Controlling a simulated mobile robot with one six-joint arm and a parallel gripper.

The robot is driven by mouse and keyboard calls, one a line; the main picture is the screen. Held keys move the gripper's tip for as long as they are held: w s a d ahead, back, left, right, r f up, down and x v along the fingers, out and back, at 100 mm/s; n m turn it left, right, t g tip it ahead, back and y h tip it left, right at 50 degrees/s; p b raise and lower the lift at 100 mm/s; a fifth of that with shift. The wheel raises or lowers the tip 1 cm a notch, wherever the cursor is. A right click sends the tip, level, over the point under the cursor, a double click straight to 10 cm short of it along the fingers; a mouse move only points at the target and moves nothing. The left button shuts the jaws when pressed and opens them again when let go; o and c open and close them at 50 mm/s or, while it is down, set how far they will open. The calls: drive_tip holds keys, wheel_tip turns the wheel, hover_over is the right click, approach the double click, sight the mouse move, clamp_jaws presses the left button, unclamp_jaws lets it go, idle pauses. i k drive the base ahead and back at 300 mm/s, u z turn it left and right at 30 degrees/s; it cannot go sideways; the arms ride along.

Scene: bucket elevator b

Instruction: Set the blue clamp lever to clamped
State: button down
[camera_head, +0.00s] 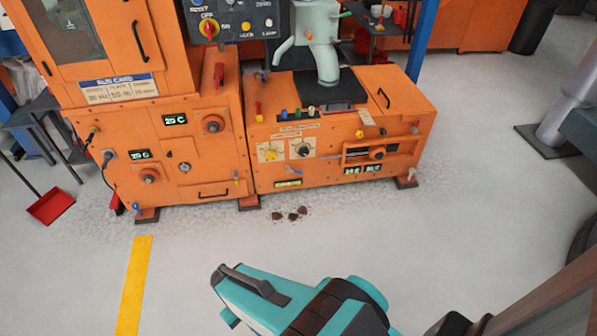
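A small blue lever (295,171) shows low on the front of the right orange machine block, below the yellow and black dials. It is tiny in the picture, so I cannot tell whether it is clamped. My teal and dark arm reaches in from the bottom right and ends in front of the machine, well short of it. I cannot make out gripper fingers on it, and nothing touches the lever.
The orange machine (220,180) fills the upper middle. Dark crumbs (290,214) lie on the floor before it. A red dustpan (50,205) is at the left, near a yellow floor stripe (133,285). The grey floor between my arm and the machine is mostly clear.

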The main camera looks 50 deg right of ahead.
sight(287, 166)
drive_tip(key=z, duration=0.1)
drive_tip(key=i, duration=0.95)
drive_tip(key=u, duration=0.05)
